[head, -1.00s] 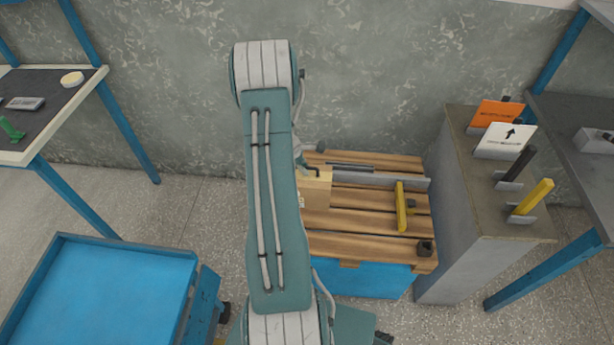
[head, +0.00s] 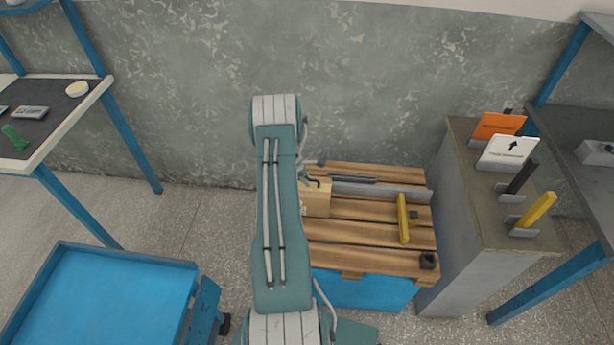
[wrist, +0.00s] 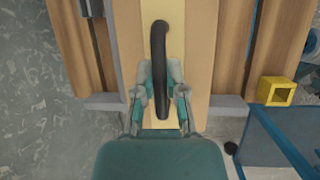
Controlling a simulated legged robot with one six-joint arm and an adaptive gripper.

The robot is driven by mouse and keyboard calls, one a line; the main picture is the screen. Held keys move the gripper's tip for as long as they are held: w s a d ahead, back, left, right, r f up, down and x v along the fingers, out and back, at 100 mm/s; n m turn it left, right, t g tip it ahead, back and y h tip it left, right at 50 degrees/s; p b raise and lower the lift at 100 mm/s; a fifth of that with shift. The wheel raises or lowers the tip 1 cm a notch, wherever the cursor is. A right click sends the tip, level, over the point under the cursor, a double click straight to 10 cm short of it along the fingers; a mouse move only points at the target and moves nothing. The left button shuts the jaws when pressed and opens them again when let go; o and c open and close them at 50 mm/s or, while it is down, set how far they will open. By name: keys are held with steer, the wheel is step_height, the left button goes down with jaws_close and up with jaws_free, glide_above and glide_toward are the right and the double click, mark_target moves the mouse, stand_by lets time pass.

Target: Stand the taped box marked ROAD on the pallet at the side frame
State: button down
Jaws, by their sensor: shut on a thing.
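A tan box (head: 316,203) is at the left end of the slatted wooden pallet (head: 375,230), partly hidden by my arm. In the wrist view the box (wrist: 193,60) has a pale yellow tape strip and a black loop handle (wrist: 160,65). No ROAD lettering is readable. The grey side frame (head: 395,191) runs along the pallet's back, right of the box. I cannot tell if the box touches the frame or the slats.
A grey cabinet (head: 470,220) with signs stands close on the right. A blue tray cart (head: 110,300) is at lower left, a workbench (head: 50,120) at far left. The wall is behind.

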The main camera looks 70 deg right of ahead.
steer(key=shift+d+f, duration=0.15)
steer(key=shift+f, duration=0.15)
steer(key=c, duration=0.7)
jaws_free()
steer(key=shift+f, duration=0.1)
